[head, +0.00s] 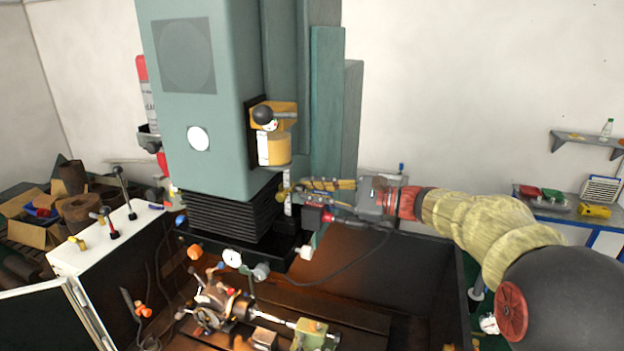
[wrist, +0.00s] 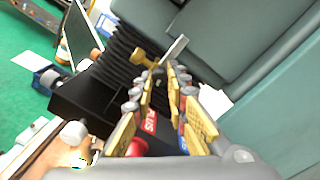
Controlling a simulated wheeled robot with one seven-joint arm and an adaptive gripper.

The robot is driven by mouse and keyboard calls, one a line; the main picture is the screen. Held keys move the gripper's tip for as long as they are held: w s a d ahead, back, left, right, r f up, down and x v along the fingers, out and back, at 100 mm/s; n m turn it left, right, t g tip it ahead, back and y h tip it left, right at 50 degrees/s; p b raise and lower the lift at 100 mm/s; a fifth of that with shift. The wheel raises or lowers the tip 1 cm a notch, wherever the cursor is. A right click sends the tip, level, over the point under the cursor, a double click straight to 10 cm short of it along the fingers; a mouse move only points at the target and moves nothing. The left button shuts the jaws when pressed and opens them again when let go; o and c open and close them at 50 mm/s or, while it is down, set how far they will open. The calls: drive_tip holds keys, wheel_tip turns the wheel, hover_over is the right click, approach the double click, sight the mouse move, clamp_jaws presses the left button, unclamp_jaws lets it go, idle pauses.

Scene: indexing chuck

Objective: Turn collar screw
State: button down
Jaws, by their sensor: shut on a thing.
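A small brass screw (head: 282,191) with a wide head sits at the front of the green machine column, just below the yellow cylinder; I take it to be the collar screw. In the wrist view the brass screw (wrist: 146,59) shows at the fingertips beside a pale metal strip (wrist: 174,51). My gripper (head: 297,186) reaches in from the right, roughly level. In the wrist view its fingers (wrist: 160,78) are close together at the tips on the screw. The exact contact is partly hidden by the fingers.
The green column (head: 200,110) and black bellows (head: 232,216) stand left of my gripper. A yellow cylinder (head: 273,149) with a black ball knob is just above. A dark tray with a chuck (head: 220,309) lies below.

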drive_tip(key=m+p, duration=0.6)
drive_tip(key=p, duration=0.1)
drive_tip(key=shift+r, duration=0.2)
drive_tip(key=m+p, duration=0.4)
drive_tip(key=shift+f, duration=0.2)
drive_tip(key=shift+m, duration=0.3)
drive_tip(key=c, duration=1.7)
unclamp_jaws()
drive_tip(key=shift+c, duration=0.2)
drive_tip(key=shift+d, duration=0.1)
drive_tip(key=v, duration=1.2)
drive_tip(key=shift+w+f, duration=0.1)
drive_tip(key=shift+f, duration=0.1)
